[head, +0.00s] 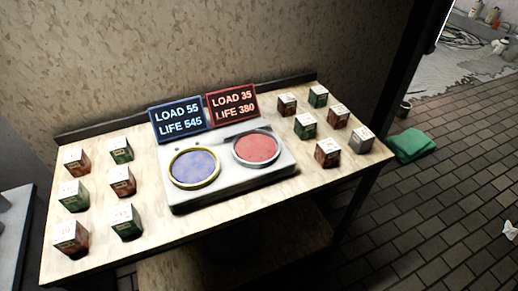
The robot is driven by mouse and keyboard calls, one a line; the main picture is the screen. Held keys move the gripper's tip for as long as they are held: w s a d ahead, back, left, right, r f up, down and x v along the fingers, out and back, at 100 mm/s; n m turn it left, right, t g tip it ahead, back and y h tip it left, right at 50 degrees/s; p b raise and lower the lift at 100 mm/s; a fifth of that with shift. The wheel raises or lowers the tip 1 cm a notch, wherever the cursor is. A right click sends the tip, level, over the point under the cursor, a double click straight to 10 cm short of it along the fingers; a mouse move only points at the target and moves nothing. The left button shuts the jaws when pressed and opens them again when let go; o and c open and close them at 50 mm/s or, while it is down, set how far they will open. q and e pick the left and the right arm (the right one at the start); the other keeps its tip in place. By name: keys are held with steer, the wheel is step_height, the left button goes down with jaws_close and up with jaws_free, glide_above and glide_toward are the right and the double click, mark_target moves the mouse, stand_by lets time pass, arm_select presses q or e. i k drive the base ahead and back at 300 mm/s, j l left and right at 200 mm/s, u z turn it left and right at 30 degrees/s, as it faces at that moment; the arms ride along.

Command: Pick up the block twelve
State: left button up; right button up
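Small cube blocks with pale, numbered tops stand on a wooden table (225,222) in two groups. The left group has brown blocks (71,240) and green blocks (126,224). The right group has brown blocks (327,156), green blocks (305,128) and one grey block (361,142). The printed numbers are too small and blurred to read surely, so I cannot tell which block is twelve. Neither of my grippers is in view.
A pale device with a blue round pad (194,168) and a red round pad (255,148) sits mid-table. Behind it stand a blue sign (180,119), "LOAD 55 LIFE 545", and a red sign (232,104), "LOAD 35 LIFE 380". A green cloth (410,145) lies right of the table.

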mark_target(125, 219)
steer(key=u, duration=1.25)
